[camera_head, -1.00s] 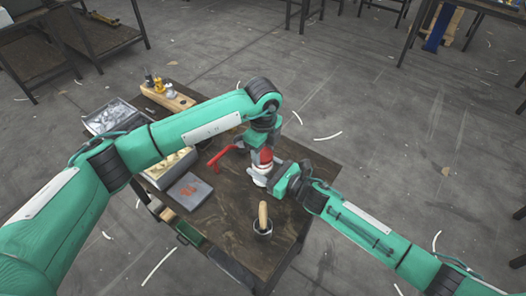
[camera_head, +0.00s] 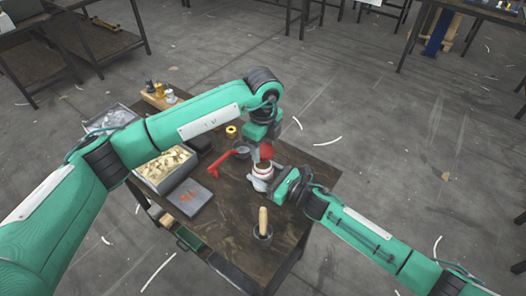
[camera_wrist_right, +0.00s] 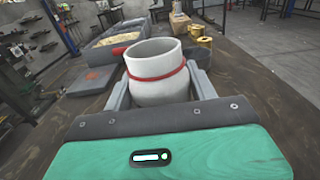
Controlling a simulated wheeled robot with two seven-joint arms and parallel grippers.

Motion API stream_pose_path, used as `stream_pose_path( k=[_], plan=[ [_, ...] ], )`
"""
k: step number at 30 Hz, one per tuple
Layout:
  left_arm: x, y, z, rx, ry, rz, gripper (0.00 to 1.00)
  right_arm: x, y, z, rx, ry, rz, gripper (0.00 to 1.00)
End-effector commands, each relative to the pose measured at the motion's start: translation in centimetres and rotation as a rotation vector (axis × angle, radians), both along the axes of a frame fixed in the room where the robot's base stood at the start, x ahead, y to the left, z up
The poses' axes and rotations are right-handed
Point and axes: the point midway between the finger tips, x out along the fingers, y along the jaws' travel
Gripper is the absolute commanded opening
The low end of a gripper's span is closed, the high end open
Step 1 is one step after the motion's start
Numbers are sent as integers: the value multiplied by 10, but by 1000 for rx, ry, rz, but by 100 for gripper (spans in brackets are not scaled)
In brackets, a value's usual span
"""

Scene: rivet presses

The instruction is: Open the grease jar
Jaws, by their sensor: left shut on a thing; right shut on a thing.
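The grease jar (camera_head: 262,184) is a white pot with a red band, upright on the dark table. Its mouth is uncovered, and it also shows in the right wrist view (camera_wrist_right: 157,72). My right gripper (camera_head: 271,186) is shut around the jar's body from the right; its fingers show on both sides of the jar in the wrist view (camera_wrist_right: 160,98). The red lid (camera_head: 267,151) is off the jar, a little above its mouth. My left gripper (camera_head: 265,143) is shut on the lid from above; its fingertips are mostly hidden by the arm.
A cup with a wooden-handled tool (camera_head: 263,236) stands in front of the jar. A red handle (camera_head: 220,166), a grey pad (camera_head: 189,198) and a bin of brass-coloured parts (camera_head: 165,168) lie to the left. A yellow can (camera_head: 231,132) stands behind. The table's right side is clear.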

Motion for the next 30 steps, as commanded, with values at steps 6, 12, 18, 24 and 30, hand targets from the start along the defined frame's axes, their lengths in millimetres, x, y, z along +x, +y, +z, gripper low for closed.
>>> stream_pose_path(
  k=[6,12,18,24,30],
  plan=[
    [0,0,11,1,2,0,23,0,0,0,0,0,0,0],
    [0,0,11,1,1,0,23,0,0,0,0,0,0,77],
    [0,0,11,1,1,0,23,0,0,0,0,0,0,83],
    [0,0,9,1,1,0,23,-3,-4,-1,-1,1,-1,83],
    [0,0,1,1,1,0,23,-21,-29,-3,-2,1,-1,83]
  ],
)
